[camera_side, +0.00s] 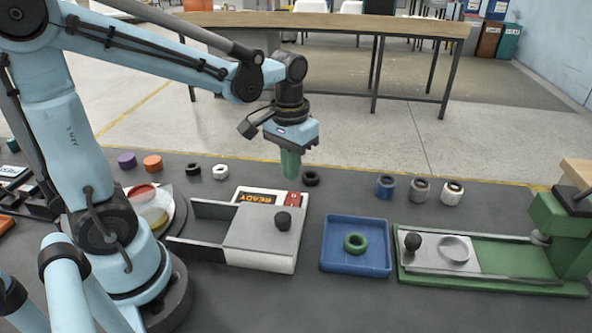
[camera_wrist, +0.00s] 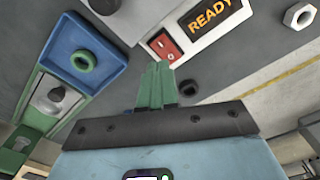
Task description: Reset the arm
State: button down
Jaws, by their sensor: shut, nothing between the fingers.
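My arm reaches in from the left in the side view. My gripper (camera_side: 290,165) points down and hangs above the dark table (camera_side: 330,201), behind the box with the READY sign. Its green fingers are together with nothing between them. The fingers also show in the wrist view (camera_wrist: 157,85), closed side by side. A black ring (camera_side: 311,178) lies on the table just right of the fingertips; in the wrist view, a dark ring (camera_wrist: 188,88) is partly beside the fingers.
A box with a READY sign (camera_side: 262,198) and sliding grey lid stands below. A blue tray (camera_side: 340,262) holds a green ring (camera_side: 355,243). Right of it is a green fixture (camera_side: 500,262). Several jars (camera_side: 420,190) and nuts (camera_side: 220,172) stand along the back.

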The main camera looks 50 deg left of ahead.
jog(key=s+d+r+m+t, duration=0.1)
jog(key=t, duration=0.1)
jog(key=s+d+r+m+t, duration=0.1)
jog(key=t, duration=0.1)
jog(key=s+r+m+t, duration=0.1)
jog(key=t, duration=0.2)
jog(key=shift+s+d, duration=0.3)
jog(key=shift+d, duration=0.1)
dwell(0.7)
